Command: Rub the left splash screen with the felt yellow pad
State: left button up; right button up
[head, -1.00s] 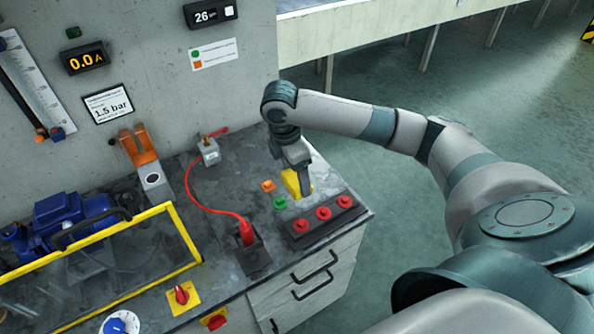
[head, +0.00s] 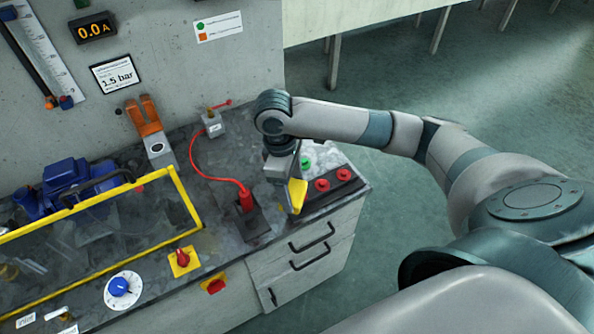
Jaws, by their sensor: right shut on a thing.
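The yellow felt pad (head: 298,196) is held in my right gripper (head: 285,182), which points down at the right end of the bench. The pad hangs in front of the left part of the red button box (head: 345,187) and hides some of it. Whether it is clear of the box is hard to tell. A clear splash screen with a yellow frame (head: 186,197) stands at the left of the bench, its left part cut off by the picture edge. The pad is well to the right of this screen. My left gripper is not in view.
Between pad and screen stand a red plug (head: 246,201) in a dark socket, with a red cable (head: 216,178) looping back. A red-on-yellow switch (head: 183,260) and a blue knob (head: 120,287) sit before the screen. A blue pump (head: 68,180) is behind it.

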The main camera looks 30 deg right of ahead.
jog(key=s+a+f+m+y+b, duration=0.1)
jog(key=s+a+f+m+b, duration=0.3)
jog(key=m, duration=0.4)
jog(key=s+a+f, duration=0.1)
jog(key=s+a, duration=0.1)
jog(key=shift+s+a+f+g, duration=0.2)
jog(key=shift+a+f+g, duration=0.1)
jog(key=shift+a+f, duration=0.1)
jog(key=shift+a, duration=0.15)
